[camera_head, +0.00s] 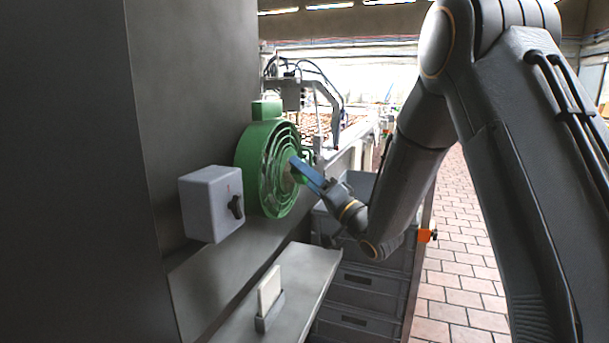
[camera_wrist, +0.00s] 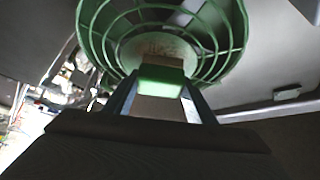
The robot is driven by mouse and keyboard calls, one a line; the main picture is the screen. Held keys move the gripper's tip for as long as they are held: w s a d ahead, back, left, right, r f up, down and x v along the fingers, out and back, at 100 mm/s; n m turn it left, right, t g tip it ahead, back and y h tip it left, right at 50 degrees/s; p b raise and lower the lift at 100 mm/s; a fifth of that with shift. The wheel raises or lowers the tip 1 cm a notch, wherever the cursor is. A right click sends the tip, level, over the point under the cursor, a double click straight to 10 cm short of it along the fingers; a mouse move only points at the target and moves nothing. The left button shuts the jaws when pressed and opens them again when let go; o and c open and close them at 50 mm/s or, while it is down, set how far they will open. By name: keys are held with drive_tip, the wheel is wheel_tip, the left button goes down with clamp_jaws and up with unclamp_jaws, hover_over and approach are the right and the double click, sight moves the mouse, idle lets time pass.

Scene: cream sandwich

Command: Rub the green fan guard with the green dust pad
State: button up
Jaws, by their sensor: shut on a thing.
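The green fan guard (camera_head: 252,160) is a round ringed cage fixed to the side of the dark grey wall panel. It fills the top of the wrist view (camera_wrist: 237,45), with a pale round hub in the middle. My gripper (camera_head: 304,176) is in front of the guard and shut on the green dust pad (camera_wrist: 160,81). The pad is seen between the two fingers, pointing at the guard's hub. It looks very close to the hub; I cannot tell whether it touches. In the head view the pad is mostly hidden by the blue fingers.
A grey switch box (camera_head: 207,203) with a black knob sticks out of the panel left of the guard. Below, a metal shelf (camera_head: 309,273) carries a white block (camera_head: 269,290) in a grey holder. Grey crates (camera_head: 364,289) stand under and behind my arm. Tiled floor is clear at right.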

sight(294, 174)
drive_tip(key=shift+s+a+p, duration=0.15)
drive_tip(key=shift+s+a, duration=0.1)
drive_tip(key=shift+s, duration=0.35)
drive_tip(key=shift+s+a+p, duration=0.2)
drive_tip(key=shift+s, duration=0.45)
drive_tip(key=shift+s+a+p, duration=0.15)
drive_tip(key=shift+s+a, duration=0.1)
drive_tip(key=shift+s, duration=0.35)
drive_tip(key=shift+r+p, duration=0.45)
drive_tip(key=shift+r, duration=0.25)
drive_tip(key=shift+w+d+f+b, duration=0.1)
drive_tip(key=shift+w+d+b, duration=0.25)
drive_tip(key=shift+w, duration=0.65)
drive_tip(key=shift+w+d+b, duration=0.2)
drive_tip(key=shift+w+d, duration=0.1)
drive_tip(key=shift+w, duration=0.65)
drive_tip(key=shift+d, duration=0.1)
drive_tip(key=shift+s+d+p, duration=0.15)
drive_tip(key=shift+s+d, duration=0.2)
drive_tip(key=shift+d, duration=0.55)
drive_tip(key=shift+s+d+p, duration=0.15)
drive_tip(key=shift+s+d, duration=0.15)
drive_tip(key=shift+d, duration=0.65)
drive_tip(key=shift+s+d+p, duration=0.15)
drive_tip(key=shift+s+d, duration=0.2)
drive_tip(key=shift+d, duration=0.55)
